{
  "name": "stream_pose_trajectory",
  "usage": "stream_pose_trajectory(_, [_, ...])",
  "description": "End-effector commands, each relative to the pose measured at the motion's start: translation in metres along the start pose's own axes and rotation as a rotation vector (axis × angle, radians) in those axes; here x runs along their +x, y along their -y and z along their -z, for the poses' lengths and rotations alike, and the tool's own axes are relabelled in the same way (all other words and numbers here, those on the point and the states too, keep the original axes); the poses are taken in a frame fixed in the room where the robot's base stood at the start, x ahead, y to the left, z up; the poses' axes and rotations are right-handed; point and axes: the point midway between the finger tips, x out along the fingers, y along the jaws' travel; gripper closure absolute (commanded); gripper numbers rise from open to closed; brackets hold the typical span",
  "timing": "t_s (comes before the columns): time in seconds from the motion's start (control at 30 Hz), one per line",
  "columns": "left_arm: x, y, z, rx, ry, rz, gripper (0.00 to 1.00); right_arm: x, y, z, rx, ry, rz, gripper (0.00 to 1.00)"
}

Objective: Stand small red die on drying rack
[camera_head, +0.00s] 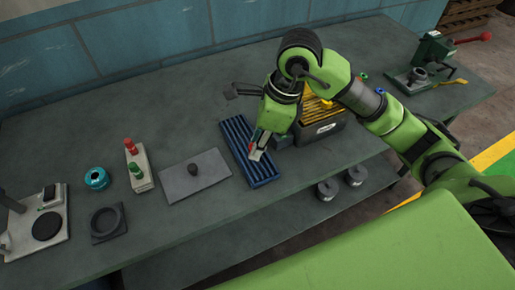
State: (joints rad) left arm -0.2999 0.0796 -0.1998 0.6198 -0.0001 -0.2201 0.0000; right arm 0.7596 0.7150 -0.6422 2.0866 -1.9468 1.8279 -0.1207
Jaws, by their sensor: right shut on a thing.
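The drying rack is probably the blue slotted tray (232,128), lying on the grey bench with its long grooves running away from me. My right gripper (256,153) points down over the middle of this rack. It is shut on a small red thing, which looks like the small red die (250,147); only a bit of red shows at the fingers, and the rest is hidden. I cannot tell whether the die touches the rack. My left gripper is not in view.
Right of the rack stands a dark box with yellow slats (322,125). Left of it lies a grey plate (181,181) with a dark knob. Further left are a stand with red and green knobs (139,167) and a teal ring (97,178). The bench front is mostly clear.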

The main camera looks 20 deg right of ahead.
Motion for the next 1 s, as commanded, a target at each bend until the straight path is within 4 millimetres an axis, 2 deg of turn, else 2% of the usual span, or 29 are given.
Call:
stream_pose_trajectory(0.07, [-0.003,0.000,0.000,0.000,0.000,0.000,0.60,0.009,0.006,0.002,0.003,-0.002,-0.004,1.00])
stream_pose_trajectory(0.3, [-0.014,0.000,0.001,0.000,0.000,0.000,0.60,0.034,0.005,0.009,0.001,-0.001,-0.004,1.00])
stream_pose_trajectory(0.73, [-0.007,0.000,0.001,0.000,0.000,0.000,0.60,0.041,0.006,0.011,0.000,0.000,-0.001,1.00])
stream_pose_trajectory(0.77, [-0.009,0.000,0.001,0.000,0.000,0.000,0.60,0.040,0.005,0.011,0.000,-0.001,-0.001,0.72])
stream_pose_trajectory(0.8, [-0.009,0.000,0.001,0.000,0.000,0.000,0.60,0.040,0.005,0.011,0.000,-0.001,-0.001,0.62])
stream_pose_trajectory(1.0, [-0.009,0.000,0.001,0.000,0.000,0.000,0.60,0.040,0.005,0.010,0.000,-0.001,-0.001,0.61])
